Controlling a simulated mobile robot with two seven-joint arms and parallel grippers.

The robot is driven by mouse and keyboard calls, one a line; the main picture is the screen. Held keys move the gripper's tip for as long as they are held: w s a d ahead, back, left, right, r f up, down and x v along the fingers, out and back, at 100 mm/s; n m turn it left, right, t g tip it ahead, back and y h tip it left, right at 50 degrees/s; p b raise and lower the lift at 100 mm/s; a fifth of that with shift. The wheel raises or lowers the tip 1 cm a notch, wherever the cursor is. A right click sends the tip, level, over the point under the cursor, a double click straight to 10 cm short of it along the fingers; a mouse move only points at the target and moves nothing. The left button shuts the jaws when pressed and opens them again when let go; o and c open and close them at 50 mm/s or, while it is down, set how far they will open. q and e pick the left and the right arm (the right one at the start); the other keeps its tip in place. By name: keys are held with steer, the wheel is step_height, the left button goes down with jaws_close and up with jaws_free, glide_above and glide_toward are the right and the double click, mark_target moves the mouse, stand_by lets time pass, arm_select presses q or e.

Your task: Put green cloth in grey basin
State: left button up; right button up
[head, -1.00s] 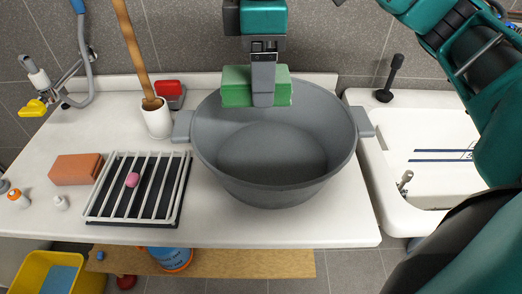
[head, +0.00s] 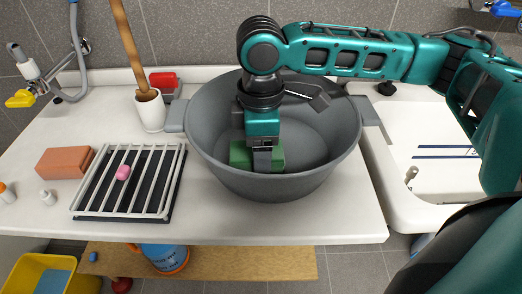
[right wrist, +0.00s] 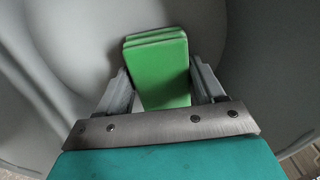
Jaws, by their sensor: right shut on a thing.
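The green cloth (head: 240,155) is a folded block inside the grey basin (head: 205,140), low in the near part of its bowl. My right gripper (head: 263,162) reaches down into the basin and is shut on the cloth. In the right wrist view the cloth (right wrist: 160,70) sits between the two fingers, with the grey basin wall (right wrist: 265,60) around it. I cannot tell whether the cloth touches the basin floor. My left gripper is not in view.
A rack (head: 90,205) with a pink item (head: 123,172) stands left of the basin. A brick (head: 65,162), a white cup with a wooden handle (head: 150,110) and a red-topped item (head: 163,80) are on the counter. A white sink (head: 440,195) lies to the right.

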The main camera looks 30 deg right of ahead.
steer(key=shift+f, duration=0.2)
steer(key=o, duration=1)
steer(key=shift+r, duration=0.3)
step_height(320, 180, up, 12)
steer(key=p, duration=0.2)
steer(key=shift+f+p, duration=0.2)
steer(key=shift+p, duration=0.2)
